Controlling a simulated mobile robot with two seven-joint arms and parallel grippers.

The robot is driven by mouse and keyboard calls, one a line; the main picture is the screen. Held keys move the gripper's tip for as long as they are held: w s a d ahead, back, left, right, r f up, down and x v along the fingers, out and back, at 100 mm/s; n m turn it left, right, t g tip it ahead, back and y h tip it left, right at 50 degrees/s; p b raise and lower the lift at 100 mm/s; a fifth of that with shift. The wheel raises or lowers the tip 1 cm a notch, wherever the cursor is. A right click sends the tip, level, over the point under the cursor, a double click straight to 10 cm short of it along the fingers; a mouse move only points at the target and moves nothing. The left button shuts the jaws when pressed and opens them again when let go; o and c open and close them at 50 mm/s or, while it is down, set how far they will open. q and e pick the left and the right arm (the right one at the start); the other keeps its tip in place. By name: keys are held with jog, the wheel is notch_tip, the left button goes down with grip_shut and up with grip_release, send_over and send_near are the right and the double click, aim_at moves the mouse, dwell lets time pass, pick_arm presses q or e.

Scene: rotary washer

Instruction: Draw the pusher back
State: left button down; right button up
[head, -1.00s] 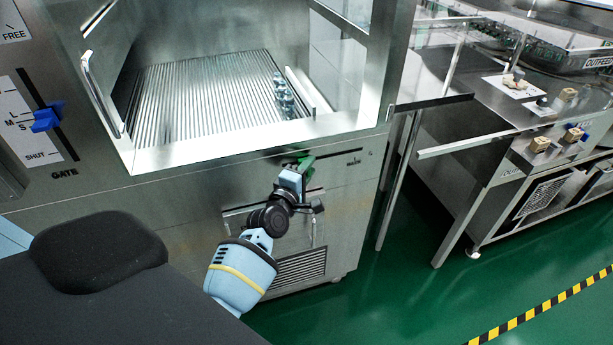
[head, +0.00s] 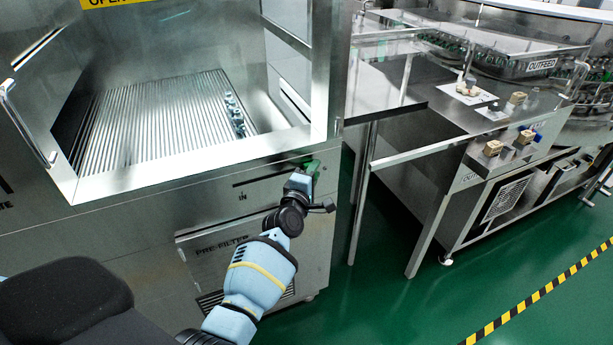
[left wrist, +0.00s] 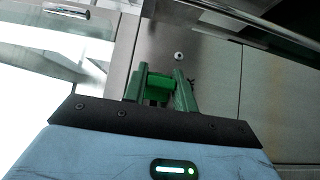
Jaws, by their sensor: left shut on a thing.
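The pusher's green handle (head: 313,165) is at the right end of a dark horizontal slot (head: 262,176) on the steel front panel. The word IN stands under the slot's left end. My left gripper (head: 307,172) is shut on the handle. In the left wrist view the bright green handle block (left wrist: 160,82) sits between my left gripper's fingers (left wrist: 160,90). Inside the chamber a pale bar (head: 294,101) stands to the right of a row of small bottles (head: 234,112), with a gap between. My right gripper is not in view.
The ribbed chamber floor (head: 150,115) is clear left of the bottles. A steel outfeed table (head: 450,140) with small blocks and a projecting rail (head: 420,152) stands to the right. Green floor (head: 380,300) is open in front of it.

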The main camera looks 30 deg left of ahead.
pick_arm(q)
jog(key=shift+w+d+r, duration=0.15)
jog(key=shift+d, duration=0.05)
dwell(0.3)
jog(key=c, duration=1.4)
grip_release()
jog(key=shift+c, duration=0.2)
jog(key=o, duration=0.3)
jog(key=shift+w+d, duration=0.1)
jog(key=shift+w, duration=0.1)
jog(key=shift+s, duration=0.2)
jog(key=s, duration=0.5)
jog(key=s+p, duration=0.1)
jog(key=s, duration=0.1)
jog(key=shift+s+d, duration=0.3)
jog(key=shift+d, duration=0.1)
